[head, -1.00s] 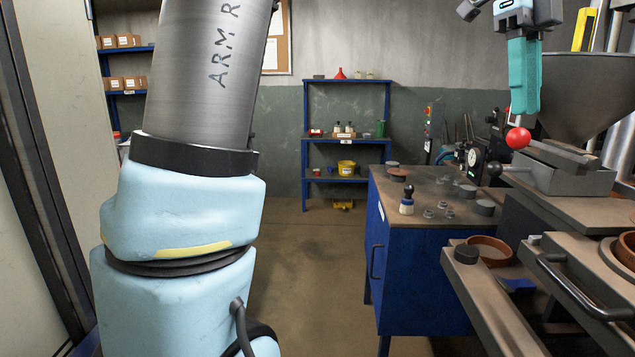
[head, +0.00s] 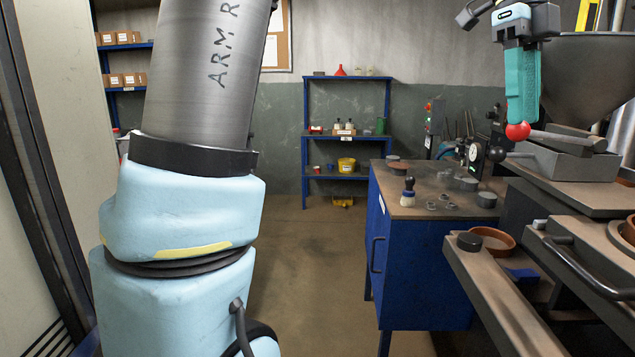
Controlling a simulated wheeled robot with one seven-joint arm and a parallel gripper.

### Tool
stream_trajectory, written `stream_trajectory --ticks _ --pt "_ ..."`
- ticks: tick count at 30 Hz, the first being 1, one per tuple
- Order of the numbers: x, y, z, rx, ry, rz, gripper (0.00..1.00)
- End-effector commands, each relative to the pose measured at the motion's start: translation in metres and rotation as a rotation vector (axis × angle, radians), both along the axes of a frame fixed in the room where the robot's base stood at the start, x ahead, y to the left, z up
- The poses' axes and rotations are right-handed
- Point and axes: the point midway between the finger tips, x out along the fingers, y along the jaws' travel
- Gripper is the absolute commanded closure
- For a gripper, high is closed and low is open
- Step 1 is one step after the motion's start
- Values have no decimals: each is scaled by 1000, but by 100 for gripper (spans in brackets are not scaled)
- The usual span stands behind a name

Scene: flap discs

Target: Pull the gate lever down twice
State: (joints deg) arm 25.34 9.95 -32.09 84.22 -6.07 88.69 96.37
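The gate lever is a grey rod with a red ball knob (head: 517,131) at its left end. It sits below the front of the grey hopper (head: 585,75) at the right in the head view. The rod runs right from the knob, nearly level. My gripper (head: 520,122) points down from above, its teal fingers overlapping the top of the red knob in the picture. The fingers are seen from the side and cover one another, so I cannot tell whether they are closed on the knob.
A blue cabinet (head: 420,265) with small parts on top stands left of the machine. A rail with a black disc (head: 469,241) and a brown bowl (head: 493,240) lie below the lever. A black-knobbed handle (head: 497,154) is close below it. The floor in the middle is clear.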

Motion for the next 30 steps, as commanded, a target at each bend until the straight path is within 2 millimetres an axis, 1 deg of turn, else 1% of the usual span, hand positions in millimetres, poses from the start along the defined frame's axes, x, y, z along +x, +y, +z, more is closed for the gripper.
stream_trajectory --ticks 1,30 --pt "0 -1 -5 -3 0 -2 70" --pt "0 -1 -61 -2 0 -1 70"
